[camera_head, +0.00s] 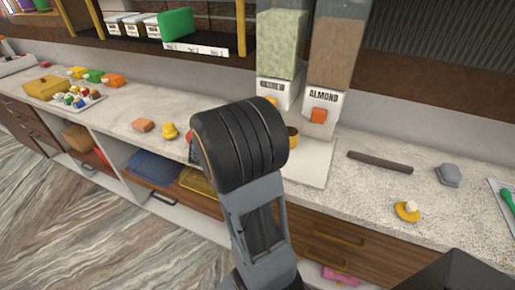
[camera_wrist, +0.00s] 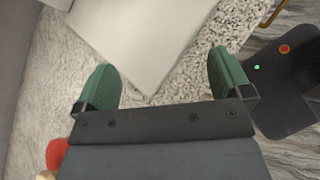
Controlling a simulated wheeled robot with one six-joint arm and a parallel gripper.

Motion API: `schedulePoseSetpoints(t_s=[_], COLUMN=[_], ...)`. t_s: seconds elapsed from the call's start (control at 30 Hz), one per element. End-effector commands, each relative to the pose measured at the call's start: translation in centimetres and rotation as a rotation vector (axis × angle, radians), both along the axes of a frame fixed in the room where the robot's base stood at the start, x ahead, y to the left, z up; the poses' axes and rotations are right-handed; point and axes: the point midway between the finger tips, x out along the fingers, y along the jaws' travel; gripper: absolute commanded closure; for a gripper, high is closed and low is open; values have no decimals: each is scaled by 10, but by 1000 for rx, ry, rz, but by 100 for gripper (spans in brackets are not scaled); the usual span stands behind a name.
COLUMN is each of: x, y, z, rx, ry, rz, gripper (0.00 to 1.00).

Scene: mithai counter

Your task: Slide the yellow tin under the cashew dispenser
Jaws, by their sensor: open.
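A small yellow tin-like vessel with a dark inside (camera_head: 292,135) shows at the right edge of my arm, mostly hidden by it. Two dispensers hang above the counter: one with pale green contents (camera_head: 281,45) and a label I cannot read, and a brown one (camera_head: 335,52) labelled ALMOND, with an orange knob. I cannot make out a label reading cashew. In the wrist view my gripper (camera_wrist: 163,88) is open, its green fingers apart with nothing between them, over the corner of a white board (camera_wrist: 130,45). My gripper is hidden behind my arm in the head view.
A dark bar (camera_head: 380,161), a grey block (camera_head: 449,175) and a yellow knobbed piece (camera_head: 407,211) lie right on the counter. Red shows beside my gripper (camera_wrist: 57,152). Counter between right-hand items is clear.

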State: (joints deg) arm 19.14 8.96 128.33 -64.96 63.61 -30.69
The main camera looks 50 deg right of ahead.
Motion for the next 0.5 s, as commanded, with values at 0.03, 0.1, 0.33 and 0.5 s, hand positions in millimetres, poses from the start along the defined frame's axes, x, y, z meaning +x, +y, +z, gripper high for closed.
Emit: schedulePoseSetpoints(t_s=[0.03, 0.1, 0.33, 0.5], x=[2, 5, 12, 14], y=[-15, -32, -58, -61], z=[-3, -4, -9, -10], rx=[-31, -70, -133, -140], ry=[80, 171, 325, 341], rz=[37, 91, 182, 193], gripper=[3, 3, 3, 3])
